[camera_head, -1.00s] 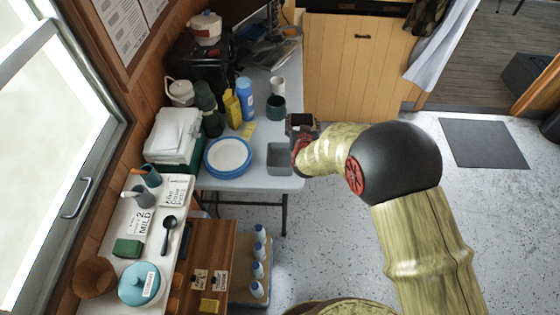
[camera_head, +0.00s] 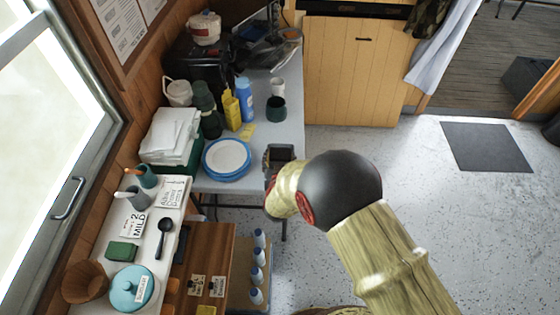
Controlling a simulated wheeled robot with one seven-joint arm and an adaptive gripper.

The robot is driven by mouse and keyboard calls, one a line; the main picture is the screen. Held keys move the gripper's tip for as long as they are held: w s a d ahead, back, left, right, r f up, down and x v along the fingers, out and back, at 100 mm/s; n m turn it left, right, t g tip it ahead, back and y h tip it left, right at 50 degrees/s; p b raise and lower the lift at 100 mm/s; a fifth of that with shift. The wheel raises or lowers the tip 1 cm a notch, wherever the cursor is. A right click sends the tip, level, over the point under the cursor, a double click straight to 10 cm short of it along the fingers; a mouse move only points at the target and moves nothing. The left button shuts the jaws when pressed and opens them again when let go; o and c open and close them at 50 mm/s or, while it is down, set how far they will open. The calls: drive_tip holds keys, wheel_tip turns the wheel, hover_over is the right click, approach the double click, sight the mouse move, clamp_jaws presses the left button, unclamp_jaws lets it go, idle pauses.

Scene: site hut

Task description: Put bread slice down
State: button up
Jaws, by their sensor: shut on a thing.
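My gripper (camera_head: 279,154) is over the right edge of the light grey table (camera_head: 293,114), just right of the stacked blue-rimmed plates (camera_head: 227,158). It is seen from above and behind, with the wrist covering much of it. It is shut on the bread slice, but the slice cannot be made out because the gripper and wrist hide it. The grey tray on the table is covered by my gripper.
A dark green cup (camera_head: 275,108), a white cup (camera_head: 277,87), a blue bottle (camera_head: 244,99) and a yellow bottle (camera_head: 231,110) stand farther back. A green box with papers (camera_head: 170,140) is left of the plates. Floor at the right is open.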

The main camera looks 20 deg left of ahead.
drive_tip(key=shift+f, duration=0.4)
